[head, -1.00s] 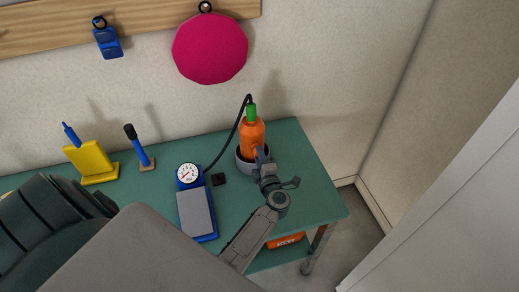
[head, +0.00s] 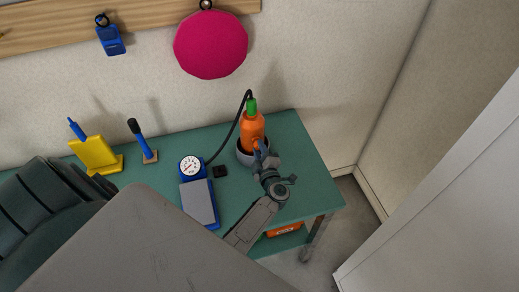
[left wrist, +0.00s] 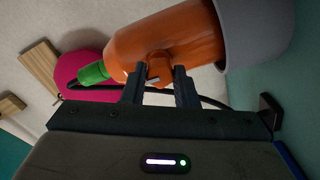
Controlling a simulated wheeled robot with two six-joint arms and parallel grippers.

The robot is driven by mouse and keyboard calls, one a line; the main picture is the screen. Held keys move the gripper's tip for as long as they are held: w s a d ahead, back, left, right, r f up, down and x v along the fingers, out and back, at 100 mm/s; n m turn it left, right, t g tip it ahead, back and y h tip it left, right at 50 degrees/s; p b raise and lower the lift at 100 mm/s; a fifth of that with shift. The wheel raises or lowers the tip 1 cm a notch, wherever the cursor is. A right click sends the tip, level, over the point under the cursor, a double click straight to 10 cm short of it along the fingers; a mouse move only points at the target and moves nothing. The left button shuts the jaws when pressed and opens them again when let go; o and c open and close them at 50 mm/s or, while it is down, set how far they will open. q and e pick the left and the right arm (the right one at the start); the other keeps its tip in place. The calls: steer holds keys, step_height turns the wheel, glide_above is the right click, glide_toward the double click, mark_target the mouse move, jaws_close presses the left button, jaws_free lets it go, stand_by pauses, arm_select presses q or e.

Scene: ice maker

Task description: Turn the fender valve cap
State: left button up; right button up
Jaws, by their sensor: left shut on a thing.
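The orange fender (head: 252,127) stands upright in a grey round holder (head: 240,152) on the green table, with a green tip (head: 252,106) on top. In the left wrist view the fender (left wrist: 185,35) lies across the top, with its grey holder (left wrist: 258,30) at upper right and green tip (left wrist: 94,72) at left. An orange valve cap (left wrist: 160,66) sticks out of its side. My left gripper (head: 260,149) is at the fender's near side. In the left wrist view its two fingers (left wrist: 160,82) are shut on the cap from both sides, partly hiding it. My right gripper is not in view.
A blue pump with a dial gauge (head: 191,166) stands left of the fender; its black hose (head: 231,133) runs up to the green tip. A small black block (head: 220,171), a yellow stand (head: 95,153) and a blue-handled tool (head: 142,143) are also on the table (head: 300,160).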

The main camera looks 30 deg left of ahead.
arm_select(q)
steer(key=o, duration=1)
steer(key=v, duration=1)
steer(key=shift+s+d, duration=0.2)
steer(key=shift+d, duration=0.05)
